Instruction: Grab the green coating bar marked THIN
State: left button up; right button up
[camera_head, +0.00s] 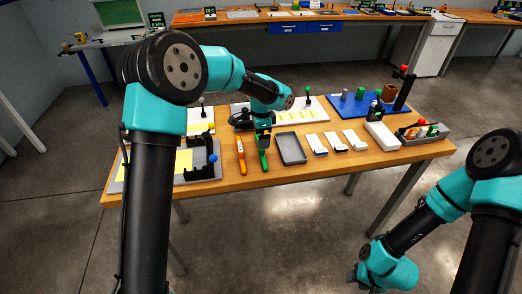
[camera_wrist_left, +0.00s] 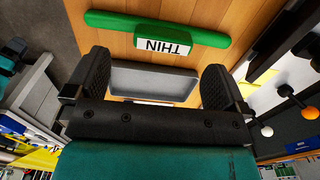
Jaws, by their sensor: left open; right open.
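The green coating bar (camera_head: 263,158) lies on the wooden table between an orange bar and a grey tray. In the left wrist view the green bar (camera_wrist_left: 205,38) lies across the top, its white THIN label (camera_wrist_left: 163,41) upside down. My left gripper (camera_head: 263,141) is over the far end of the green bar in the head view and hides part of it. In the wrist view its two dark fingers (camera_wrist_left: 155,72) are spread wide, with the bar beyond their tips and not between them. My right gripper (camera_head: 357,278) is low at the front right, away from the table.
The orange bar (camera_head: 241,154) lies close on the left and the grey tray (camera_head: 291,148) close on the right. Several white blocks (camera_head: 337,142) stand further right. A black stand with a blue knob (camera_head: 212,159) is to the left.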

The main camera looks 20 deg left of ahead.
pick_arm(q)
jog(key=shift+f, duration=0.1)
jog(key=shift+w+a+f, duration=0.1)
jog(key=shift+f, duration=1.2)
jog(key=shift+w+f, duration=0.1)
jog(key=shift+f, duration=1.2)
jog(key=c, duration=1)
jog(key=shift+r, duration=0.1)
